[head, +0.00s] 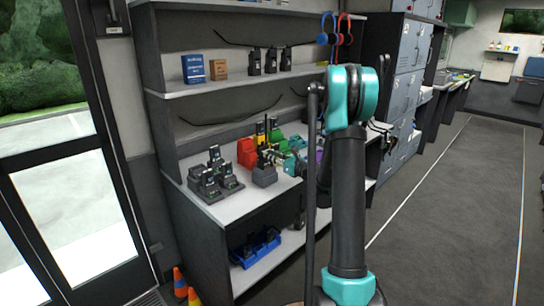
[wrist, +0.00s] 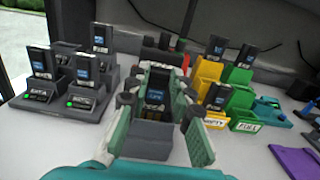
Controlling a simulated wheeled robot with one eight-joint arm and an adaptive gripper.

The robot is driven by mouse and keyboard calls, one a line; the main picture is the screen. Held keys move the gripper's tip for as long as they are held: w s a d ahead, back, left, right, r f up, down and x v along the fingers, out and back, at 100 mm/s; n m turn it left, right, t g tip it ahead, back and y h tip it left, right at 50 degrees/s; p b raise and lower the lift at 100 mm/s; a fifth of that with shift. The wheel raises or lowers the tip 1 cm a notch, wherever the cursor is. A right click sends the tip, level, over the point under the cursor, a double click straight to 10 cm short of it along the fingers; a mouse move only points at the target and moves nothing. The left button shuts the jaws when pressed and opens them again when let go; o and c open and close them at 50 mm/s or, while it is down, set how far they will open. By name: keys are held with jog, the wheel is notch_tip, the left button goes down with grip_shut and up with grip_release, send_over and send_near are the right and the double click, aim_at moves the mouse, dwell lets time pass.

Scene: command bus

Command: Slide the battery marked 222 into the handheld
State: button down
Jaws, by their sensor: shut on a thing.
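My gripper (wrist: 160,88) is shut on a dark battery (wrist: 155,98) with a blue label, in the middle of the wrist view. Its number is too small to read. The battery is upright, directly above or in a grey block-like stand (wrist: 152,133); I cannot tell whether they touch. In the head view my gripper (head: 284,158) is at the worktop, just right of the grey stand (head: 264,177). I cannot clearly make out the handheld at the stand; the fingers hide part of it.
A dark charger (wrist: 72,100) with several blue-labelled batteries stands left. Yellow (wrist: 207,82) and green (wrist: 238,97) bins, marked EMPTY and FULL, stand right. A red bin (head: 246,152) is behind. Several handhelds (head: 271,62) stand on the shelf above. A purple item (wrist: 295,160) lies at right.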

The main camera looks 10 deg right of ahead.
jog(key=shift+f, duration=0.2)
jog(key=c, duration=1.3)
grip_release()
jog(key=shift+o, duration=0.2)
jog(key=v, duration=1.2)
